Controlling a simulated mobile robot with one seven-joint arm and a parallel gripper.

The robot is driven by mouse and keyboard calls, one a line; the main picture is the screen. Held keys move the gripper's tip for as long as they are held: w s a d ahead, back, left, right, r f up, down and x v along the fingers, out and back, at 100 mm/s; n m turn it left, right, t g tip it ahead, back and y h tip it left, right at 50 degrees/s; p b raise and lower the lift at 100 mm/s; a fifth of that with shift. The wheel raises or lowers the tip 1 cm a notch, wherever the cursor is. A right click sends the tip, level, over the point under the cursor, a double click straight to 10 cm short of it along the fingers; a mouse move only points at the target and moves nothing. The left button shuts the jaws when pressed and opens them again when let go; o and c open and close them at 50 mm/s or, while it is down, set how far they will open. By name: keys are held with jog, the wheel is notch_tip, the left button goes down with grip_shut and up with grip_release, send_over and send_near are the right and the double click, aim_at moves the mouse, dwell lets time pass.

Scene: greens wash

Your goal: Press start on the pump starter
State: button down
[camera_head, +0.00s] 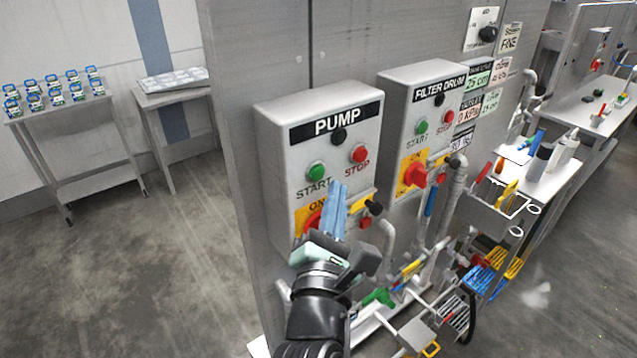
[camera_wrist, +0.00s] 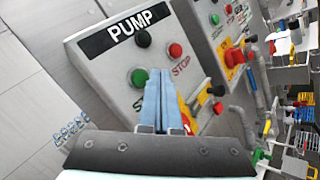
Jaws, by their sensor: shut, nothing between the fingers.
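The pump starter (camera_head: 290,128) is a grey box labelled PUMP, mounted on a steel panel. Its green START button (camera_head: 316,172) is at the left and its red STOP button (camera_head: 359,154) at the right. Below them is a red rotary switch on a yellow plate, partly hidden by my gripper. My gripper (camera_head: 338,186) is shut and empty, its blue fingers pointing up just below and right of START. In the wrist view, START (camera_wrist: 138,77) shows left of the fingertips (camera_wrist: 161,73) and STOP (camera_wrist: 175,50) right. I cannot tell if the fingertips touch the box.
A similar FILTER DRUM box (camera_head: 421,100) stands close to the right. A black-tipped lever (camera_head: 374,208) sticks out near my fingers. Pipes and a tool rack (camera_head: 490,214) are below and right. Open floor lies to the left, before two tables.

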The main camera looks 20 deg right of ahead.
aim_at(325, 171)
jog(key=shift+w+a+r, duration=0.1)
jog(key=shift+w+a, duration=0.2)
jog(key=shift+w, duration=0.35)
jog(key=shift+w, duration=0.1)
dwell(1.6)
jog(key=shift+w+a, duration=0.1)
jog(key=shift+w, duration=0.2)
jog(key=shift+w+a, duration=0.2)
jog(key=shift+w, duration=0.2)
dwell(0.7)
dwell(0.3)
jog(key=shift+s+d+p, duration=0.35)
jog(key=shift+s+p, duration=0.1)
jog(key=shift+s, duration=0.35)
jog(key=shift+s+d+p, duration=0.3)
jog(key=shift+s+p, duration=0.25)
jog(key=shift+s, duration=0.25)
jog(key=shift+s+d+p, duration=0.25)
jog(key=shift+s+p, duration=0.25)
jog(key=shift+s, duration=0.25)
jog(key=shift+s+d+p, duration=0.3)
jog(key=shift+s+p, duration=0.25)
jog(key=shift+s, duration=0.25)
